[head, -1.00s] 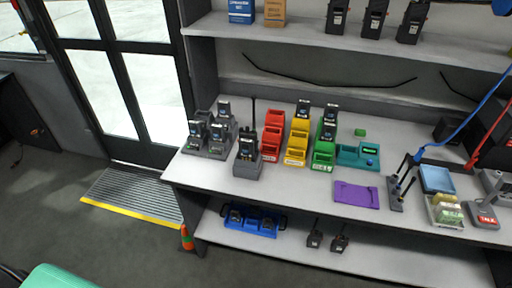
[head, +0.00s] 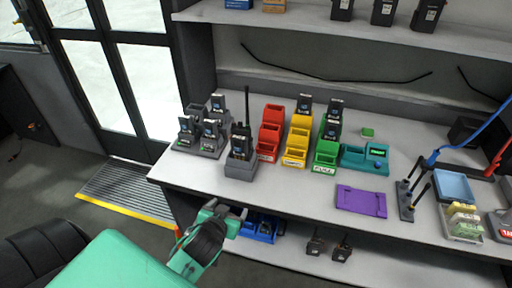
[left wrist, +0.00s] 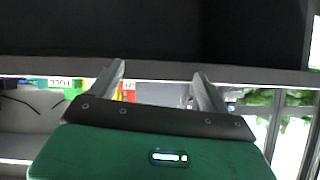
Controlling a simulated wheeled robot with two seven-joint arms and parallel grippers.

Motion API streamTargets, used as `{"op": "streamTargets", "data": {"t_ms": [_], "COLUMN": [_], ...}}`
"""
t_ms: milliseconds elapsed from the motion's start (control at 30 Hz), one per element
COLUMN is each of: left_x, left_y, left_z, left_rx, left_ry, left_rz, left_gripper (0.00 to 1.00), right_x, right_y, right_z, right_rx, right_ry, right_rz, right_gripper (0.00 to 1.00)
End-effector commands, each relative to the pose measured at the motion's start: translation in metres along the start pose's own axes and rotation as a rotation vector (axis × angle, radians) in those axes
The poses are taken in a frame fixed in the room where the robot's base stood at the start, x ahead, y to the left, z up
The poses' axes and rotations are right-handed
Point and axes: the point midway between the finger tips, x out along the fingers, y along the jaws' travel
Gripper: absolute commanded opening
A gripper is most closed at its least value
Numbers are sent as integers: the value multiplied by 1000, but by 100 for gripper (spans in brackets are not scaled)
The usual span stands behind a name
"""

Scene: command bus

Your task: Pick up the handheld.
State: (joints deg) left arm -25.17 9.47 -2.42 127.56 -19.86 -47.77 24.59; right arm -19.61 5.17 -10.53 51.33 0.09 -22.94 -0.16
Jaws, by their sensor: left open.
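A black handheld radio (head: 238,142) with a tall antenna stands upright in a grey charger base (head: 240,167) near the left front of the table. My left gripper (head: 228,209) is open and empty in the head view. It appears in front of the table's front edge, below the handheld in the picture. In the left wrist view its two spread fingers (left wrist: 160,74) have nothing between them, and I cannot make out the handheld there. My right gripper is not in view.
Grey chargers with small radios (head: 203,132) stand left of the handheld. Red (head: 268,140), yellow (head: 296,148) and green (head: 325,155) bins stand to its right. A purple tray (head: 361,199) lies farther right. A lower shelf (head: 290,262) holds a blue carrier (head: 264,228), partly hidden by my gripper.

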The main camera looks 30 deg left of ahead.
Motion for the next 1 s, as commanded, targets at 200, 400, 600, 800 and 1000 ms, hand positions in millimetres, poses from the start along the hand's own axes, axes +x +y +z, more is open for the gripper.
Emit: {"op": "streamTargets", "data": {"t_ms": [200,400,600,800,1000], "left_x": [-28,-42,-29,1,23], "left_y": [-24,-30,-30,-32,-32], "left_z": [-97,-141,-156,-174,-185], "left_rx": [-85,-109,-109,-109,-110], "left_ry": [332,515,539,537,535], "left_rz": [-28,-3,3,2,3], "left_gripper": [80,80,80,80,80], "right_x": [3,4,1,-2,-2], "right_y": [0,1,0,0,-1], "right_z": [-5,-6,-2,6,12], "right_rx": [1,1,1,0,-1], "right_ry": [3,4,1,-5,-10], "right_rz": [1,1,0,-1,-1], "right_gripper": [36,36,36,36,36]}}
